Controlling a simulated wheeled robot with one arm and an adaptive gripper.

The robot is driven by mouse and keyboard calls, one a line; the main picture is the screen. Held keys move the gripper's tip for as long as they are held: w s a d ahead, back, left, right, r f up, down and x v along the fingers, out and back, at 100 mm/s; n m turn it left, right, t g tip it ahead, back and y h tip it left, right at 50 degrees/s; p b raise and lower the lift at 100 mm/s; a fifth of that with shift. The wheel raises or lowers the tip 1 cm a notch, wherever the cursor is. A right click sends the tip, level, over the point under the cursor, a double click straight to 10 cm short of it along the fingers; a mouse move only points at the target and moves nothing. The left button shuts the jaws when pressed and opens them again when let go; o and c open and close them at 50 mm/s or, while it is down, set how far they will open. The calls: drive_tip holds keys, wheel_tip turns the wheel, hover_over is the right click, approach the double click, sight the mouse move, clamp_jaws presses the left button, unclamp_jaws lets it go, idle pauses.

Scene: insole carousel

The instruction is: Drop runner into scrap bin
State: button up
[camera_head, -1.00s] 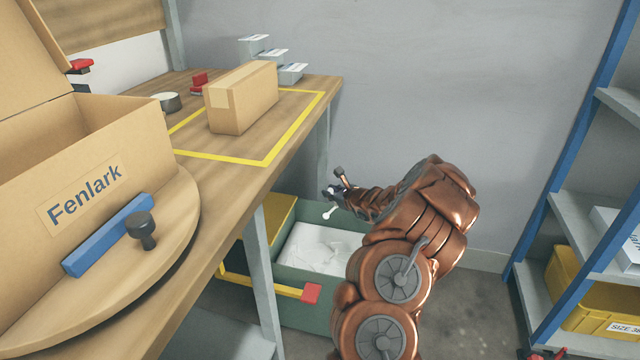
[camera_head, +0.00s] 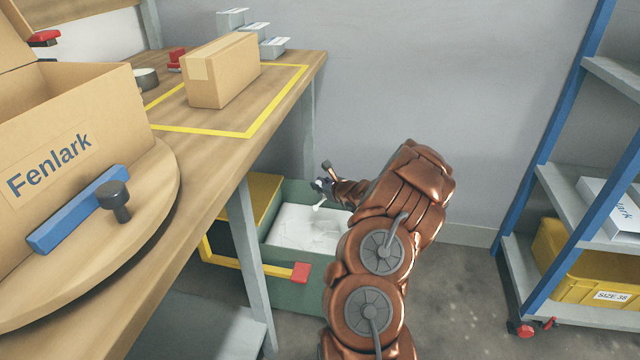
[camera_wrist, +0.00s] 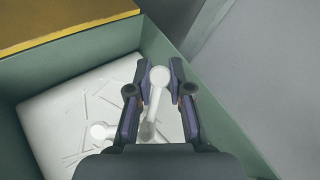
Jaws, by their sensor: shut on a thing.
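The runner (camera_wrist: 152,107) is a thin white piece with round ends. My gripper (camera_wrist: 158,90) is shut on it, and the runner stands between the two fingers in the wrist view. In the head view my gripper (camera_head: 324,186) is over the green scrap bin (camera_head: 300,292), with a white end of the runner showing just below the fingers. The bin's green rim (camera_wrist: 223,115) surrounds the gripper in the wrist view. White scrap (camera_wrist: 62,118) with thin slivers lies inside the bin below. How far the runner is above the scrap is hard to tell.
A yellow panel (camera_wrist: 60,22) covers the bin's far left part. The wooden bench (camera_head: 215,195) and its grey leg (camera_head: 247,255) stand left of the bin. A blue-framed shelf rack (camera_head: 565,150) is at the right, with open floor between.

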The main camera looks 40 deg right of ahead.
drive_tip(key=o, duration=0.9)
drive_tip(key=shift+c, duration=0.2)
drive_tip(key=v, duration=1.2)
drive_tip(key=shift+f, duration=0.1)
